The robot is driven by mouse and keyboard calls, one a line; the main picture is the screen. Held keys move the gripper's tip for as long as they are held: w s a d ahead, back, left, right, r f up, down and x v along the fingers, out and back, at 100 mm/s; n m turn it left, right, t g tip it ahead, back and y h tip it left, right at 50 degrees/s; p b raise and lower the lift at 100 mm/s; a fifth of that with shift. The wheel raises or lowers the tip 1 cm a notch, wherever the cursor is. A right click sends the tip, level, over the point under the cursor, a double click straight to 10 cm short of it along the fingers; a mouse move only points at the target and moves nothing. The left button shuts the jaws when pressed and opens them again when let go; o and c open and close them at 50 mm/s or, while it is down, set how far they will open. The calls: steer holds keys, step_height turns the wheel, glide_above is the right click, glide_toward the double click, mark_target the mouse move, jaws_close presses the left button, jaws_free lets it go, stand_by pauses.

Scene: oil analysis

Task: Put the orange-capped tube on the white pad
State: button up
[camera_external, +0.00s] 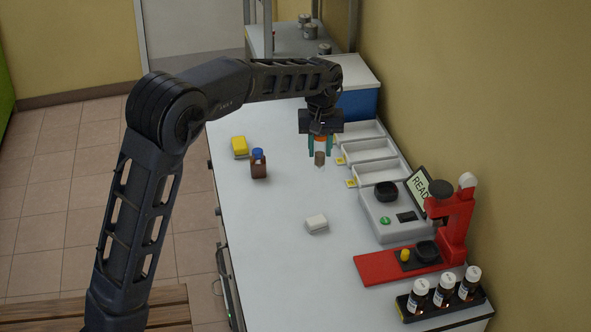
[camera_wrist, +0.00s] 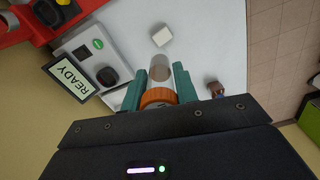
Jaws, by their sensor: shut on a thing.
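The orange-capped tube (camera_external: 319,158) is clear with brown contents and hangs upright, cap at the top. My gripper (camera_external: 319,143) is shut on it at the orange cap and holds it above the table, near the white trays. In the wrist view the tube (camera_wrist: 160,72) lies between the teal fingers of my gripper (camera_wrist: 159,92), its orange cap closest to the camera. The white pad (camera_external: 317,223) is a small white block on the table, nearer the front than the tube. It also shows in the wrist view (camera_wrist: 161,36), beyond the tube's end. The tube is apart from the pad.
White trays (camera_external: 372,151), a device reading READY (camera_external: 389,218), a red stand (camera_external: 400,265) and a bottle rack (camera_external: 439,300) line the right side. The table around the pad is clear.

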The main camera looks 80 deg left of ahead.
steer(key=a, duration=0.2)
glide_above(317, 220)
step_height(317, 220, down, 20)
steer(key=shift+r, duration=0.1)
stand_by(0.4)
steer(key=shift+f, duration=0.2)
steer(key=o, duration=0.9)
steer(key=shift+o, duration=0.2)
